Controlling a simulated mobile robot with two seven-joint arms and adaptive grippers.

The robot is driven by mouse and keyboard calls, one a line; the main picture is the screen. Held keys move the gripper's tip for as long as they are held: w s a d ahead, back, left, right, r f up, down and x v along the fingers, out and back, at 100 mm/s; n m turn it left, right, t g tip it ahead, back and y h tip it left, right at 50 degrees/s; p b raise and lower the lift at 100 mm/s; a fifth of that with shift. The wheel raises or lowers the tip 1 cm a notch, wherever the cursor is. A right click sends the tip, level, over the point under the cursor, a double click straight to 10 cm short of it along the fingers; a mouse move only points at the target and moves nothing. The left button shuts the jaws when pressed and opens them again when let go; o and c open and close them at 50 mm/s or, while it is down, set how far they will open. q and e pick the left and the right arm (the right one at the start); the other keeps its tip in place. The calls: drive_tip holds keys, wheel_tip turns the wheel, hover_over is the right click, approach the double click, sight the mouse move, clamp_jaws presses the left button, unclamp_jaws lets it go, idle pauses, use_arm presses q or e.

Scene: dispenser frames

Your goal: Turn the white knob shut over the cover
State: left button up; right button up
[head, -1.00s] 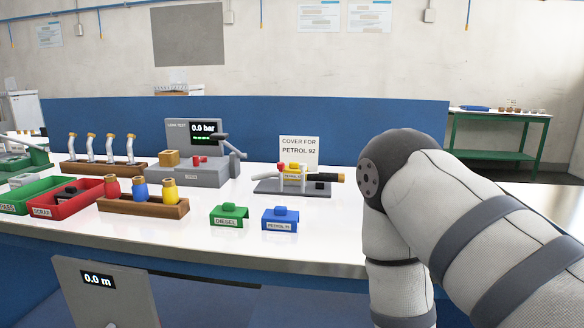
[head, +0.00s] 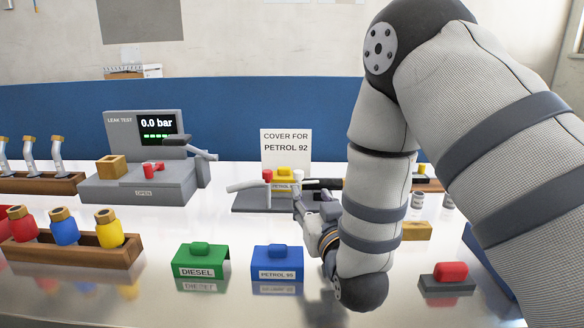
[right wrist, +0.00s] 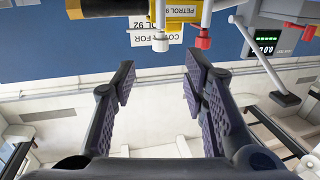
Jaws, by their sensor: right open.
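The white knob (head: 298,174) stands beside the yellow cover (head: 284,174) on the dark-based valve rig (head: 255,200), in front of the "COVER FOR PETROL 92" sign (head: 286,150). My right gripper (head: 299,197) is open just in front of the knob, partly hiding the rig. In the upside-down right wrist view, the open fingers (right wrist: 160,68) have a clear gap, with the white knob (right wrist: 160,35) just beyond the tips. The yellow cover (right wrist: 185,13) shows there too. My left gripper is out of view.
A red knob (head: 267,175) stands left of the white one, close to the right gripper. The green DIESEL cover (head: 201,261) and blue PETROL 95 cover (head: 277,258) sit in front. The leak tester (head: 140,185) stands left. A red-topped block (head: 450,273) lies right.

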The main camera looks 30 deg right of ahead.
sight(300, 176)
drive_tip(key=x, duration=1)
drive_tip(key=shift+w+d+r, duration=0.1)
drive_tip(key=shift+w+r, duration=0.2)
drive_tip(key=shift+w, duration=0.05)
drive_tip(key=shift+c, duration=0.2)
clamp_jaws()
